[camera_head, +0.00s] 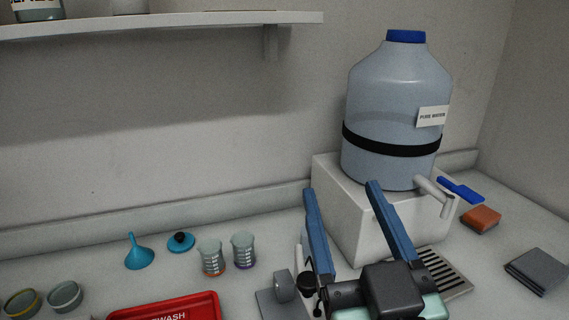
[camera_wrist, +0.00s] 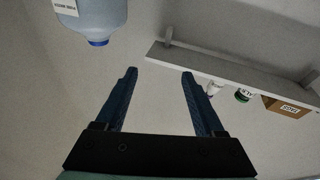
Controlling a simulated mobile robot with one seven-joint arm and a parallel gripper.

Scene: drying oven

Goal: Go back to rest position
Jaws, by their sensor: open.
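My gripper (camera_head: 342,188) is at the lower middle of the head view, in front of the white stand of the water bottle. Its two long blue fingers are spread wide apart with nothing between them. My gripper and wrist hide part of the counter and of the white stand.
A large water bottle (camera_head: 395,110) stands on a white stand (camera_head: 350,220) with a spout. A shelf (camera_head: 160,24) is on the wall. Two beakers (camera_head: 243,250), a blue funnel (camera_head: 139,254), a red tray (camera_head: 205,304), an orange sponge (camera_head: 481,219) and a grey cloth (camera_head: 540,269) are on the counter.

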